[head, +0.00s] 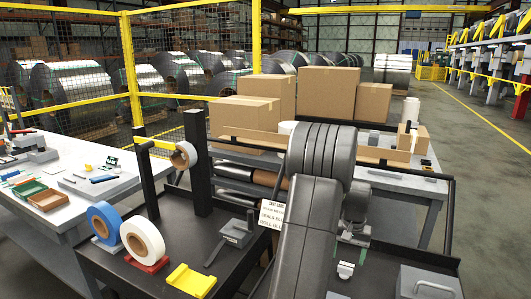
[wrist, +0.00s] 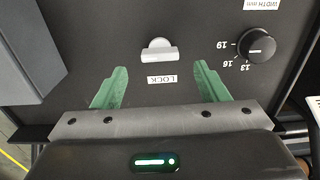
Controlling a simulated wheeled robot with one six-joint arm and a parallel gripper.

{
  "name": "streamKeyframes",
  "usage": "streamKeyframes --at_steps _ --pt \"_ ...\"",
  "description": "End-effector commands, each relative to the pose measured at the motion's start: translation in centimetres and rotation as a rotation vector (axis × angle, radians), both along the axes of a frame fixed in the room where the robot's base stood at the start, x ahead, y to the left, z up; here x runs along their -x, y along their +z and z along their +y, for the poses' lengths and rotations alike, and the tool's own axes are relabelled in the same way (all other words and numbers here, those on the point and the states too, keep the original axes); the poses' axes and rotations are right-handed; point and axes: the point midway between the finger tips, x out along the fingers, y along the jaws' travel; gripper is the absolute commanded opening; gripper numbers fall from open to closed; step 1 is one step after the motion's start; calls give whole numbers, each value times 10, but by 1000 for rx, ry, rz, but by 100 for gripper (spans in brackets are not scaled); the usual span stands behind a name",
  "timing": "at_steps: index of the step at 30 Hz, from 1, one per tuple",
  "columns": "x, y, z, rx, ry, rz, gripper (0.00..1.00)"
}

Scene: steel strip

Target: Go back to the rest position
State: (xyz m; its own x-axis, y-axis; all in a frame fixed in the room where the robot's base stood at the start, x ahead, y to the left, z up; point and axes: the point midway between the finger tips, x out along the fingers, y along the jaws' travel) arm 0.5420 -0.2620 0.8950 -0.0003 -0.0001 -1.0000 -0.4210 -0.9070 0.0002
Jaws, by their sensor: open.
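My gripper (wrist: 160,68) is open in the wrist view, its two green fingers apart with nothing between them. Beyond the fingertips a small white lever (wrist: 160,54) sits on a dark panel (wrist: 75,65), above a label reading LOCK (wrist: 161,79). I cannot tell the exact gap between fingers and panel.
A black dial (wrist: 257,45) marked 13, 16, 19 is on the panel. A blue roll (head: 104,222), a white roll (head: 143,241), a yellow block (head: 191,281) and a grey lever tool (head: 236,233) are on the bench. Cardboard boxes (head: 328,93) stand behind; yellow fence posts (head: 131,70) stand left.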

Motion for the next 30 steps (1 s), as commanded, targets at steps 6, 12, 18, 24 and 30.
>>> streamKeyframes --at_steps 6,12,18,24,30 --pt "0 -34 0 -1 0 2 67" --pt "0 -46 0 0 0 0 67" --pt "0 -47 0 0 -4 0 67" --pt "0 -45 0 0 -3 -1 67" --pt "-1 -25 0 2 0 -4 67"
